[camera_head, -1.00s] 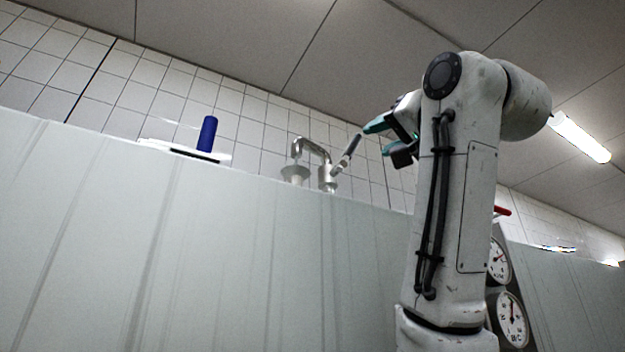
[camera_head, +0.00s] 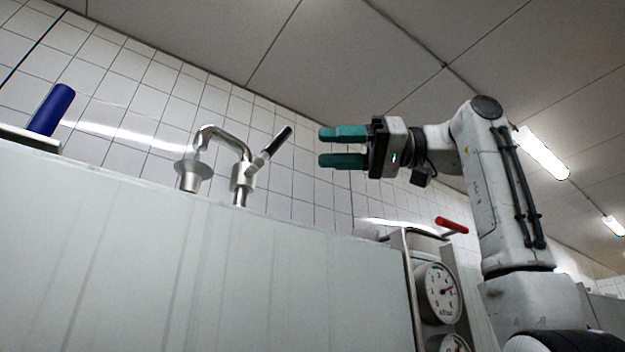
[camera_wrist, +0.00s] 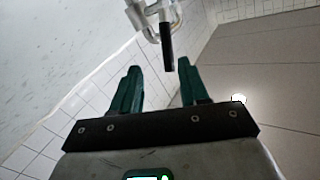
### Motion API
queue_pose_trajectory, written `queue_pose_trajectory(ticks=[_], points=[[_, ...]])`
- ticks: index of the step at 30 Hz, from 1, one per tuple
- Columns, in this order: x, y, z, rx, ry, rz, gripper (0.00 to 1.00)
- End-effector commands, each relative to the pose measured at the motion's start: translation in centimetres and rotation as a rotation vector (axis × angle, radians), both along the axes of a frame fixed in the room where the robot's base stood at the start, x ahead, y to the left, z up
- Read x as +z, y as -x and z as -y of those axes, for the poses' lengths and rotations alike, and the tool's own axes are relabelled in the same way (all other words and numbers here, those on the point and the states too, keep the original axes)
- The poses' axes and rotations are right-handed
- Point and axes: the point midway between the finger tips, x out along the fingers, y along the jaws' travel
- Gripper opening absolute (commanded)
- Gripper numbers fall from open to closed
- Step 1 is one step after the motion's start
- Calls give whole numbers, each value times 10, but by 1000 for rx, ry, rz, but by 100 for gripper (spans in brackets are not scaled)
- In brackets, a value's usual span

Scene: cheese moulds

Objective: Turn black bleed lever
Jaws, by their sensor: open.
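The black bleed lever (camera_head: 278,142) sticks up at a slant to the right from a steel valve (camera_head: 242,182) with a bent pipe, above the top edge of the pale panel. My gripper (camera_head: 325,147) is open and empty to the right of the lever, its teal fingers pointing left towards it, apart from it. In the wrist view the lever (camera_wrist: 166,46) appears ahead of the fingertips, roughly in line with the gap between the fingers (camera_wrist: 160,78). No contact shows.
A blue cylinder (camera_head: 51,109) stands at the far left on the panel top. A red-handled lever (camera_head: 451,225) and round gauges (camera_head: 438,292) are at the right, below my gripper. The pale panel (camera_head: 200,270) fills the front.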

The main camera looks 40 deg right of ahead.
Motion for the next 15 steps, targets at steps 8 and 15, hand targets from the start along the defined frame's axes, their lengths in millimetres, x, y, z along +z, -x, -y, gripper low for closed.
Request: queue_pose_trajectory(ticks=[8,15], points=[[5,4,-12,96,-6,0,44],[5,-15,-46,96,-4,0,44]])
